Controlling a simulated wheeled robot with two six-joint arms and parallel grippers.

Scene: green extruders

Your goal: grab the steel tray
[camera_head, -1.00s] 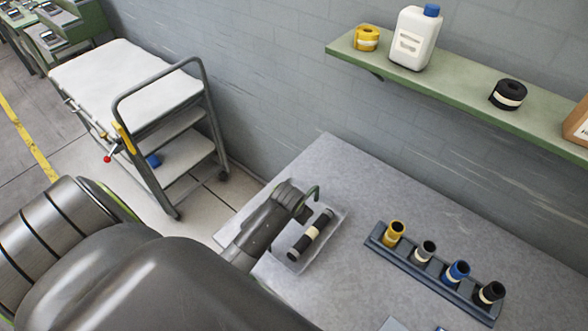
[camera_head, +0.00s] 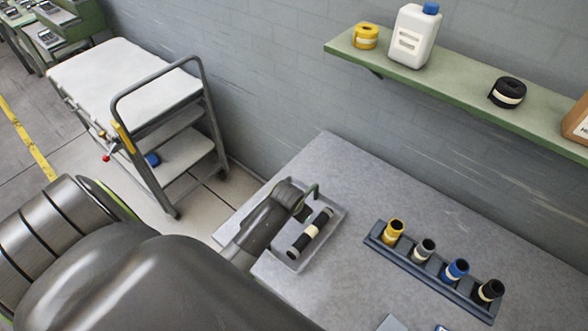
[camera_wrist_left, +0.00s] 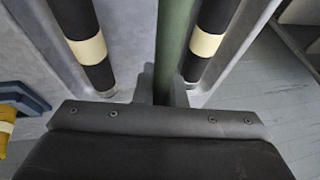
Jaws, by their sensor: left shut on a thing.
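The steel tray (camera_head: 324,243) is a shallow grey tray at the left end of the grey table in the head view. A green handle bar (camera_head: 314,191) stands over it. My left gripper (camera_head: 303,207) reaches over the tray and is shut on this handle, its fingertips partly hidden in the head view. In the left wrist view the green bar (camera_wrist_left: 173,40) runs between the fingers of the gripper (camera_wrist_left: 164,88). Black cylinders with cream bands (camera_wrist_left: 88,48) lie in the tray on both sides of the bar. My right gripper is in neither view.
A dark rack (camera_head: 412,267) with several coloured cylinders stands right of the tray on the table (camera_head: 340,165). A wall shelf (camera_head: 455,85) holds a white jug (camera_head: 412,40) and tape rolls. A trolley (camera_head: 125,75) stands beyond the table's left edge.

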